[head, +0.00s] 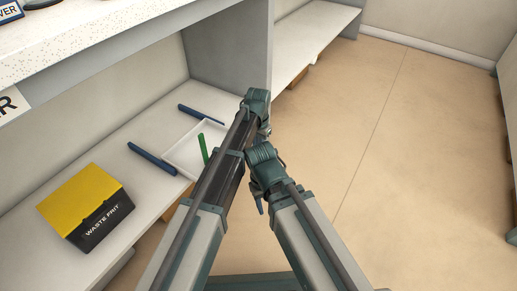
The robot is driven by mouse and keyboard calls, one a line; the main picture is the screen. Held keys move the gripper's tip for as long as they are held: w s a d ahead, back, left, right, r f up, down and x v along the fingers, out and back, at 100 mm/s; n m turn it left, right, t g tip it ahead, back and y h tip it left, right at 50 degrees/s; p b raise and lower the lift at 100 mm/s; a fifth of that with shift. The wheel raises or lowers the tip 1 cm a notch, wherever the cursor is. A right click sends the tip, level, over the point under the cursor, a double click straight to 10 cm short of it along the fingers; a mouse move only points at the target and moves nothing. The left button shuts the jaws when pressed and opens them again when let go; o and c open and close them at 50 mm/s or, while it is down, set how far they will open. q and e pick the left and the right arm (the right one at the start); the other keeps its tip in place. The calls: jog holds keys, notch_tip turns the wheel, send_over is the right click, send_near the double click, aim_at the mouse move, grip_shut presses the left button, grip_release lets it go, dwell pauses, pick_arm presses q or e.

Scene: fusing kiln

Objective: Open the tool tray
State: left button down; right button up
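A shallow white tray (182,155) sits on the white lower shelf, left of the middle of the head view. My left arm hides its right side. A green stick-like thing (203,148) shows at the tray, partly in front of it. One dark blue bar (152,159) lies left of the tray and another (201,114) lies behind it. My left gripper (264,131) seems to be at the folded end of my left arm, right of the tray. My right gripper (259,203) seems to hang below my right arm's bend. Their fingers are too small and hidden to read.
A yellow-topped black box marked WASTE FRIT (86,205) stands at the shelf's left. A thick speckled counter (100,45) overhangs the shelf at upper left. A grey upright panel (232,50) stands behind the tray. The tan floor (410,150) at right is clear.

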pick_arm(q)
jog(key=c, duration=1.2)
grip_release()
jog(key=shift+r, duration=0.1)
notch_tip(320, 180, up, 14)
jog(key=p, duration=1.3)
jog(key=shift+p, duration=0.4)
jog(key=shift+f, duration=0.2)
